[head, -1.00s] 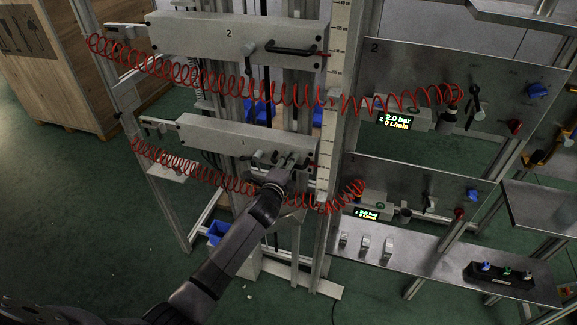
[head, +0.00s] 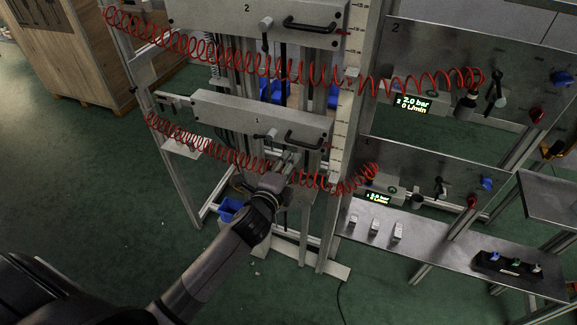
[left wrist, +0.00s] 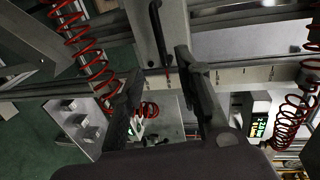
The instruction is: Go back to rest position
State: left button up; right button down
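My left gripper (head: 286,162) is in front of the lower grey box marked 1 (head: 240,112), just below its black bar handle (head: 308,140). In the left wrist view the two dark fingers of this gripper (left wrist: 155,72) are spread apart with nothing held between them. A black bar handle (left wrist: 158,28) shows beyond the fingertips there, clear of them. My left arm reaches up from the bottom of the head view. My right gripper does not show in either view.
Red coiled hoses (head: 225,60) hang across the frame near my gripper. A panel with gauges and knobs (head: 460,90) stands at right, above a metal shelf (head: 425,236). A wooden crate (head: 75,55) is at far left. Green floor (head: 90,190) is open at left.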

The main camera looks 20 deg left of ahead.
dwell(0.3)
pick_arm(q)
jog(key=s+f+n+g, duration=0.2)
jog(key=s+f, duration=0.3)
jog(key=f, duration=0.6)
jog(key=s+a+f+n+g+b, duration=0.1)
jog(key=s+f+n+g, duration=0.3)
jog(key=f, duration=0.8)
jog(key=s+f+n+g, duration=0.1)
jog(key=s+f, duration=0.5)
jog(key=f, duration=0.5)
jog(key=s+f+n+g, duration=0.2)
jog(key=s+f, duration=0.4)
jog(key=s, duration=0.5)
jog(key=s+f+n+g, duration=0.3)
jog(key=s+f, duration=0.3)
jog(key=s, duration=0.6)
jog(key=s+f+n+g+b, duration=0.1)
jog(key=s+f+n+g, duration=0.1)
jog(key=s+f, duration=0.4)
jog(key=s+n, duration=0.1)
jog(key=s, duration=0.4)
jog(key=shift+s+f+g+h, duration=0.3)
jog(key=shift+f, duration=0.05)
